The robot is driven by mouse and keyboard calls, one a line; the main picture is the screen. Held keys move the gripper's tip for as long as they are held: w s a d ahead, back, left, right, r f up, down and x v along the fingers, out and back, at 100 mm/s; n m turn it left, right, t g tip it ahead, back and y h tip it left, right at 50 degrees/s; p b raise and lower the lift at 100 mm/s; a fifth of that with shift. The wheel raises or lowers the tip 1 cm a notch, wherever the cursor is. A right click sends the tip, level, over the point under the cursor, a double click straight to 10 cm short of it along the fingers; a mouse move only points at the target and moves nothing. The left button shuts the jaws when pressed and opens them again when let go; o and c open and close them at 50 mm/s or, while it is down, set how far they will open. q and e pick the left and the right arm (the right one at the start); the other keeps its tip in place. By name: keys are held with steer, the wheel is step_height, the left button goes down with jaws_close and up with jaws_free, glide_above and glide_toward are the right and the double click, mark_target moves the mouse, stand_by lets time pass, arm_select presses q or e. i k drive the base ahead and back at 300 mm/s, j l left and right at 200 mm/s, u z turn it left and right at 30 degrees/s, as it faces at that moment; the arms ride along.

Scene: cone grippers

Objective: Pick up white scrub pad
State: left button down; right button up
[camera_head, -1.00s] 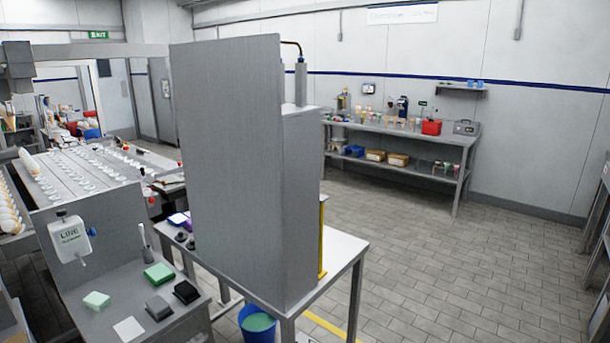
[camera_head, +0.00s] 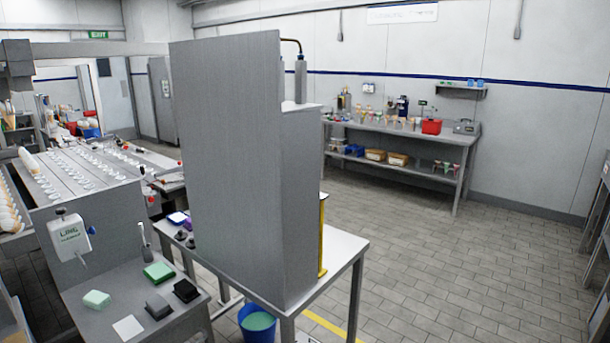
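A flat white pad (camera_head: 128,328), which looks like the white scrub pad, lies on the grey counter (camera_head: 90,325) at the lower left. A pale green pad (camera_head: 97,299) lies behind it to the left. A grey pad (camera_head: 158,306) and a black pad (camera_head: 186,290) lie to its right. A darker green block (camera_head: 159,272) lies further back on the counter. Neither of my grippers shows in the head view.
A tall grey metal cabinet (camera_head: 230,170) stands on a table (camera_head: 340,250) right of the counter. A blue bucket (camera_head: 257,322) with green contents is below it. A white dispenser (camera_head: 70,238) is at the left. Tiled floor (camera_head: 440,260) is open to the right.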

mark_target(98, 300)
steer(key=u, duration=1.3)
